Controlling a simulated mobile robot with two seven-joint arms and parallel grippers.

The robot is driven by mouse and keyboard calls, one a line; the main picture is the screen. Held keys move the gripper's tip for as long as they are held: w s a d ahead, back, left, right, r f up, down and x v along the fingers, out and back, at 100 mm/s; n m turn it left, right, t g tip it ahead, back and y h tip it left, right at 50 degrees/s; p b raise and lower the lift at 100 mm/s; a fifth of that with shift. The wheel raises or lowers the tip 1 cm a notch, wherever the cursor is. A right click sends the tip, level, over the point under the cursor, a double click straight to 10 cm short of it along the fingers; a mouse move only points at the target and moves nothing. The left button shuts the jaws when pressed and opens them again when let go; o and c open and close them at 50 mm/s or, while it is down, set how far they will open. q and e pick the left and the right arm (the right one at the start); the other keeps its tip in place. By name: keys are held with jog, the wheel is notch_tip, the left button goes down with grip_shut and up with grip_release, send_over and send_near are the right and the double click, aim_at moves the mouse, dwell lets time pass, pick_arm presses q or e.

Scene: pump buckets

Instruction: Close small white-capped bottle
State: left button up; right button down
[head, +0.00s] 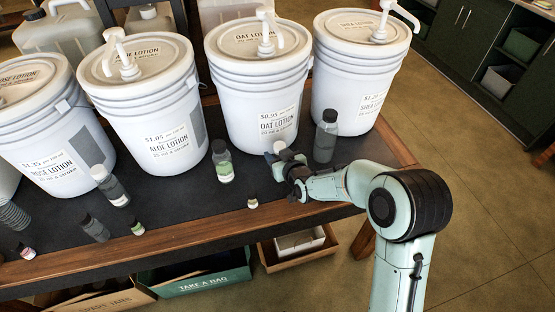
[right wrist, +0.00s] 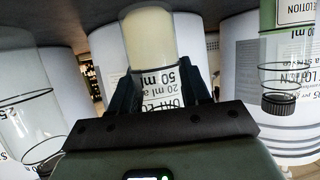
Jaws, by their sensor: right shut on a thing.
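My right gripper (head: 285,168) is at the front of the oat lotion bucket, near the table's front right. In the right wrist view its dark fingers (right wrist: 163,98) are shut on a small clear bottle (right wrist: 150,42) with cream-coloured contents and a 50 ml mark. In the head view a white top (head: 279,146) shows just above the fingers; I cannot tell whether it is a fitted cap. My left gripper is out of view.
White pump buckets stand along the back: aloe (head: 150,110), oat (head: 258,90), shea (head: 355,80). A dark-capped grey bottle (head: 325,140) stands close right of the gripper. More bottles (head: 110,186) stand at the left. Boxes (head: 205,280) lie below the front edge.

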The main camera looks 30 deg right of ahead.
jog(key=shift+f, duration=0.95)
jog(key=shift+f+b, duration=0.2)
jog(key=shift+b, duration=0.1)
jog(key=c, duration=0.5)
grip_release()
jog(key=shift+r, duration=0.1)
jog(key=shift+r+p, duration=0.25)
jog(key=shift+p, duration=0.1)
jog(key=v, duration=1.2)
jog(key=shift+f, duration=0.15)
